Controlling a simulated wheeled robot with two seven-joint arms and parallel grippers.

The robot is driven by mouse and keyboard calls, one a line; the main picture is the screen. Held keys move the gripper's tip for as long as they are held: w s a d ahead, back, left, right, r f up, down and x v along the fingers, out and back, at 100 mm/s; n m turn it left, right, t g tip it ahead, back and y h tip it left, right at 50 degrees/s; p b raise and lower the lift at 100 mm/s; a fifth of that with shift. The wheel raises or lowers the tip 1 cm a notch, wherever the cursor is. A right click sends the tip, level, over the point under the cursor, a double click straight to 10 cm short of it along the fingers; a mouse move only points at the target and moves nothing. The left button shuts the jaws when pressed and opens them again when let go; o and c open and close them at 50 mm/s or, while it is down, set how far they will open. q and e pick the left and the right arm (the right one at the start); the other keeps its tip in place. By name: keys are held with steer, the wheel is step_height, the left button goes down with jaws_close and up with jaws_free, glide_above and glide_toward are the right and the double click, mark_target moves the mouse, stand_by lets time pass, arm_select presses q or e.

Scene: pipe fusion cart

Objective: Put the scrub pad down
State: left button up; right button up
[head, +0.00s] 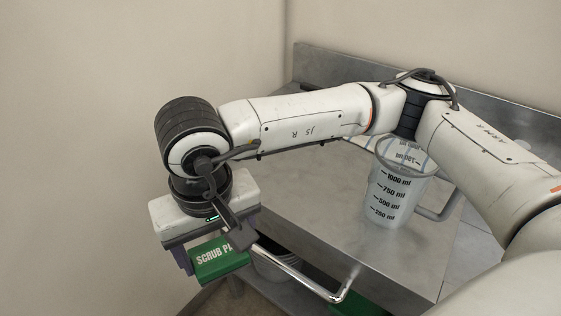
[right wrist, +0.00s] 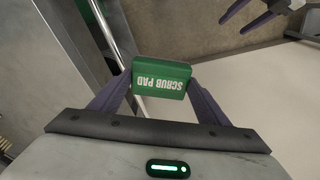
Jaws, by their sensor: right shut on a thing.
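The scrub pad (head: 221,263) is a green block with white "SCRUB PAD" lettering. My right gripper (head: 217,252) is shut on it, pointing down, with the pad in the air off the left end of the steel cart (head: 310,212). In the right wrist view the pad (right wrist: 160,79) sits between the two purple fingers, with its lettering upside down. My left gripper (right wrist: 246,16) shows at the top right of that view, its two dark fingers apart with nothing between them. It is not in the head view.
A clear measuring jug (head: 393,195) with ml marks stands on the cart behind my right arm. A bent metal rail (head: 310,280) runs along the cart's near left edge. A pale bucket (head: 272,268) and a green item (head: 358,306) are below. The worktop left of the jug looks clear.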

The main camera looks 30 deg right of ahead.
steer(key=w+d+r+m+p, duration=0.1)
steer(key=w+d+r, duration=0.2)
steer(key=d, duration=0.4)
steer(key=w+d+r+m+p, duration=0.1)
steer(key=w+d+r+m, duration=0.2)
steer(key=d, duration=0.4)
steer(key=w+d+r+p, duration=0.1)
steer(key=w+d+r, duration=0.3)
steer(key=d, duration=0.4)
steer(key=shift+h, duration=0.3)
steer(key=f, duration=0.6)
steer(key=shift+s+d, duration=0.1)
steer(key=shift+d, duration=0.15)
steer(key=shift+f, duration=0.55)
step_height(320, 180, down, 3)
steer(key=shift+r, duration=0.1)
arm_select(q)
steer(key=shift+s+a+r, duration=0.2)
steer(key=shift+r, duration=0.25)
steer(key=shift+s+a+r, duration=0.15)
steer(key=shift+r, duration=0.3)
steer(key=shift+f, duration=0.1)
